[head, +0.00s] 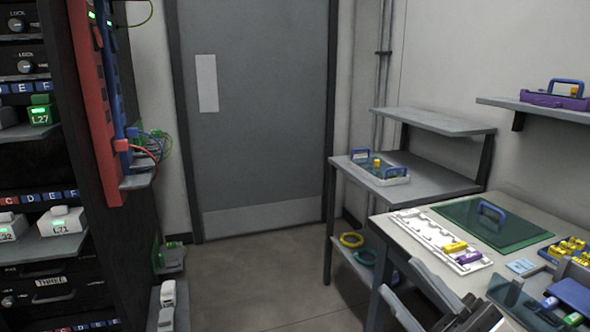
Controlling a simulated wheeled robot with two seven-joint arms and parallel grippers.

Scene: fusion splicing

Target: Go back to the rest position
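My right gripper (398,276) comes in at the bottom right, in front of the near edge of the work table (392,262). Its two grey fingers are spread apart, with nothing visible between them. Its dark wrist is cut off by the lower edge. My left gripper is not in view.
The table bears a white tray (409,223), a green mat (460,222) with a blue handle and yellow parts (569,247). A shelf unit (436,182) stands behind. A dark rack (108,250) stands left. The floor (262,278) before the grey door (262,120) is clear.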

